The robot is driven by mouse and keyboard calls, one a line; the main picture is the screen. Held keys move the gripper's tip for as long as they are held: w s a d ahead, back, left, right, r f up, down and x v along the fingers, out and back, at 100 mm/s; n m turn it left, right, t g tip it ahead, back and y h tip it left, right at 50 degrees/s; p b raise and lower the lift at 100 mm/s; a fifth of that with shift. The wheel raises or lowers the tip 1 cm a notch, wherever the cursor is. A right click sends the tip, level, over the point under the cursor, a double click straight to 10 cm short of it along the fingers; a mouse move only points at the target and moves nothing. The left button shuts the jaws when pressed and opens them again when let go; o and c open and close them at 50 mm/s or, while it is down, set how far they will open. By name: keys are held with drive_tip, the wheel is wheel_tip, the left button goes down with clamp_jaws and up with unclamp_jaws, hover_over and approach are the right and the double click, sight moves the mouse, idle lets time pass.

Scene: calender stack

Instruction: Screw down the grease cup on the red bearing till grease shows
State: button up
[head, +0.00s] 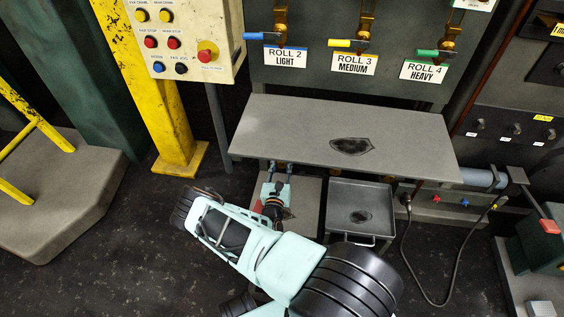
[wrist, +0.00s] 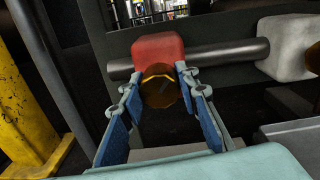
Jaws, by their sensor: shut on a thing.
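The red bearing (wrist: 158,50) is a rounded red block on a grey horizontal shaft (wrist: 220,55) in the wrist view. The amber-brown grease cup (wrist: 161,90) sits on the front of the bearing, its round face towards the camera. My gripper (wrist: 160,74) is shut on the cup, with one blue-padded finger on its left side and one on its right. In the head view my gripper (head: 279,171) reaches in under the front edge of the grey shelf, which hides the bearing and cup. I cannot make out grease around the cup.
The grey shelf (head: 300,125) overhangs my gripper. A grey tray (head: 360,190) stands to its right, with a black cable (head: 408,245) beyond. A pale bearing block (wrist: 285,48) sits on the shaft at right. A yellow post (head: 165,100) stands at left.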

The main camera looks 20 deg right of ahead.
idle(0.3)
drive_tip(key=o, duration=1.2)
drive_tip(key=shift+c, duration=0.2)
wheel_tip(320, 180, up, 10)
drive_tip(key=shift+r, duration=0.1)
